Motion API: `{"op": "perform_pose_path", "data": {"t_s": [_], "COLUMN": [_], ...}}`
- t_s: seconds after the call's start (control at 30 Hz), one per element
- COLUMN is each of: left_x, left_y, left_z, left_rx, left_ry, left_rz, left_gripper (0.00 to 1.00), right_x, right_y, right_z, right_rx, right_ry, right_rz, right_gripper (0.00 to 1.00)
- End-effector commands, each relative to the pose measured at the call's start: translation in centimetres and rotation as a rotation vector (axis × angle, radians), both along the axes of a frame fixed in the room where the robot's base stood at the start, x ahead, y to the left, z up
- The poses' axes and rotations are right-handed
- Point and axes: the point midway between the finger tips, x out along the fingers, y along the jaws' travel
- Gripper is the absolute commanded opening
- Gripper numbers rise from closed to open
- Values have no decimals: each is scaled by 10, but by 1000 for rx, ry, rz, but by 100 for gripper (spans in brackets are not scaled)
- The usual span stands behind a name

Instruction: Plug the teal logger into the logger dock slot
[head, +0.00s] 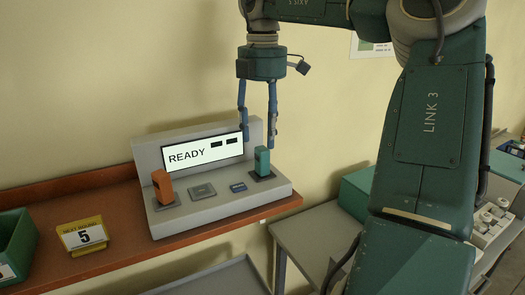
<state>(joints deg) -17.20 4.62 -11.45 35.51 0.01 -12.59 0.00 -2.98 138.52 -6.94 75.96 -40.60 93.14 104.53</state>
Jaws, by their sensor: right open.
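The teal logger (262,160) stands upright in a dark holder at the right end of a grey dock unit (216,208). An orange logger (163,187) stands at its left end, leaning slightly. Between them are an empty-looking grey square (202,191) and a small blue-and-dark piece (238,187); I cannot tell which is the logger dock slot. My right gripper (257,138) points down, open and empty, just above the teal logger. Its fingers appear around the logger's top; contact cannot be made out. My left gripper is not in view.
The dock's screen (203,151) reads READY. A yellow card stand (83,236) showing 5 and a green bin (14,246) are on the brown shelf (113,257) at left. A grey table (315,236) is lower right. The wall is close behind the dock.

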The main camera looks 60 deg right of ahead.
Motion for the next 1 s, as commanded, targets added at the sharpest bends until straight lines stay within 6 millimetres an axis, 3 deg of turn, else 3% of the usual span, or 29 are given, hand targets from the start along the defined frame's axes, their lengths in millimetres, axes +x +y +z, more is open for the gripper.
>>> {"op": "perform_pose_path", "data": {"t_s": [0.1,0.3,1.0], "left_x": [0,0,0], "left_y": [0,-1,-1], "left_z": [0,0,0], "left_rx": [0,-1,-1], "left_ry": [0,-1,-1], "left_rz": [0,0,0], "left_gripper": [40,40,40], "right_x": [1,0,0], "right_y": [-1,0,0], "right_z": [20,36,38], "right_rx": [-2,1,1], "right_ry": [-1,0,0], "right_rz": [-1,2,1], "right_gripper": [47,47,47]}}
